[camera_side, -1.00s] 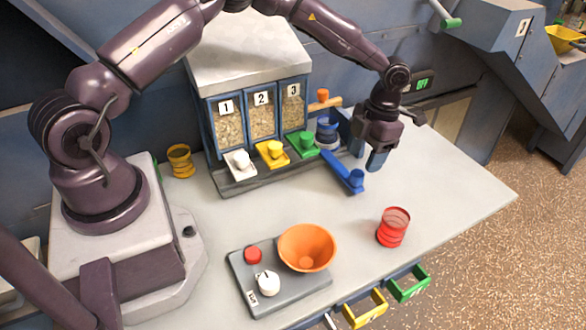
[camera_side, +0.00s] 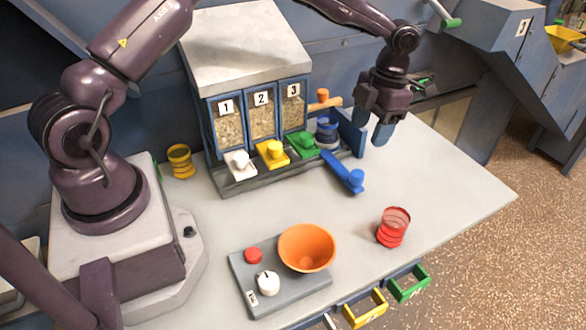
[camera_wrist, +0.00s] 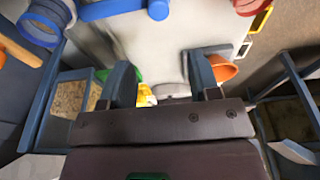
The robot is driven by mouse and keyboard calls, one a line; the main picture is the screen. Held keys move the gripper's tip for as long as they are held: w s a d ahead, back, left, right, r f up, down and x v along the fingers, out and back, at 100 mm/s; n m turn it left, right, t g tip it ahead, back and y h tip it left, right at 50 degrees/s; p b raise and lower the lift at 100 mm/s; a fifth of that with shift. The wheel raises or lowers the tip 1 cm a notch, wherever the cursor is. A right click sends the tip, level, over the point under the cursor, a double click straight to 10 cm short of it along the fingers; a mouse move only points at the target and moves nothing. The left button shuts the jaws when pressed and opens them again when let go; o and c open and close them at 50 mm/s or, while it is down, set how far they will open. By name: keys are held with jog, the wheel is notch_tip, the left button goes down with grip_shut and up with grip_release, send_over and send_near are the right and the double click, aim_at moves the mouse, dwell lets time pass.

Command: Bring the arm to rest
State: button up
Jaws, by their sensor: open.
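My gripper (camera_side: 371,121) is open and empty. In the side view it is above the back right of the table, right of the dispenser and a little above the tabletop. Its two fingers also show in the wrist view (camera_wrist: 163,80), spread apart with nothing between them. My arm arches over the dispenser from its base at the left.
The dispenser (camera_side: 250,65) has bins 1, 2 and 3. An orange bowl (camera_side: 306,248), a red cup (camera_side: 393,227) and a yellow cup (camera_side: 180,161) stand apart. The right of the table is clear.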

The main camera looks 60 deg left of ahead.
jog(key=s+a+r+m+t, duration=0.1)
jog(key=s+r+m+t, duration=0.1)
jog(key=s+r+m, duration=0.4)
jog(key=s+r+m+t, duration=0.3)
jog(key=s+r+m, duration=0.4)
jog(key=s+m, duration=0.5)
jog(key=s+a+r+m+t, duration=0.1)
jog(key=s+r+m, duration=0.5)
jog(key=m, duration=1.2)
jog(key=s+t, duration=0.1)
jog(key=s, duration=0.2)
jog(key=shift+a+r+t, duration=0.2)
jog(key=shift+a+t, duration=0.15)
jog(key=shift+t, duration=0.05)
jog(key=shift+c, duration=0.4)
